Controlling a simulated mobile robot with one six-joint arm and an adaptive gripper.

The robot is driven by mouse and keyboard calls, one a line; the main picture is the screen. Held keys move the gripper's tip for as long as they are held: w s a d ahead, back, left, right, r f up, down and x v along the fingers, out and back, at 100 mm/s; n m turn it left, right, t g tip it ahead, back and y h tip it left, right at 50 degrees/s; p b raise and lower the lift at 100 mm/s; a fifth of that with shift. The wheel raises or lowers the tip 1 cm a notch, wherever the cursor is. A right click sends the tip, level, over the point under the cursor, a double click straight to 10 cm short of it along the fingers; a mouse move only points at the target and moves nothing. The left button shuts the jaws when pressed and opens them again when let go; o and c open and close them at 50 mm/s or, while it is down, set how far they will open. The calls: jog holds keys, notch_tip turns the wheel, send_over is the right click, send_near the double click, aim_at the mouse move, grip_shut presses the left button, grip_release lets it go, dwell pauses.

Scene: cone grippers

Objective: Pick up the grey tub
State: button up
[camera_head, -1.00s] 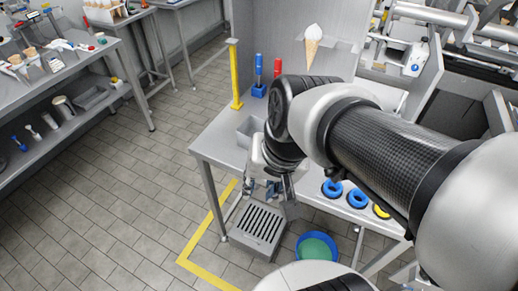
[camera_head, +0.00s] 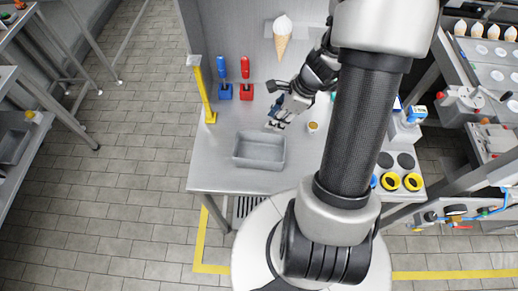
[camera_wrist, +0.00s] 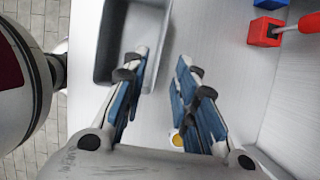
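The grey tub (camera_head: 259,162) is an open rectangular tray on the steel table, left of the table's middle. It looks empty. My gripper (camera_head: 273,126) is just behind and slightly right of the tub's back right corner in the head view. In the wrist view, my gripper (camera_wrist: 163,58) is open, with blue-padded fingers apart and nothing held between them. The tub (camera_wrist: 138,22) shows at the upper left there, partly covered by the left finger. I cannot tell whether that finger touches it.
Blue (camera_head: 225,92) and red (camera_head: 246,92) handled tools stand in blocks behind the tub, beside a yellow post (camera_head: 202,92). A small cup (camera_head: 313,128) stands to the right. A cone (camera_head: 281,38) is at the back wall. Bare tabletop lies left of the tub.

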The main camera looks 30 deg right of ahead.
jog(key=b, duration=0.3)
send_over(262, 143)
jog(key=d, duration=0.1)
jog(key=f, duration=0.7)
jog(key=shift+s+f, duration=0.15)
jog(key=shift+s, duration=0.2)
jog(key=x, duration=0.1)
jog(key=b+x, duration=0.1)
jog(key=x, duration=0.1)
jog(key=b+x, duration=0.1)
jog(key=x, duration=0.1)
jog(key=shift+s+d+f, duration=0.1)
jog(key=shift+d, duration=0.15)
grip_shut()
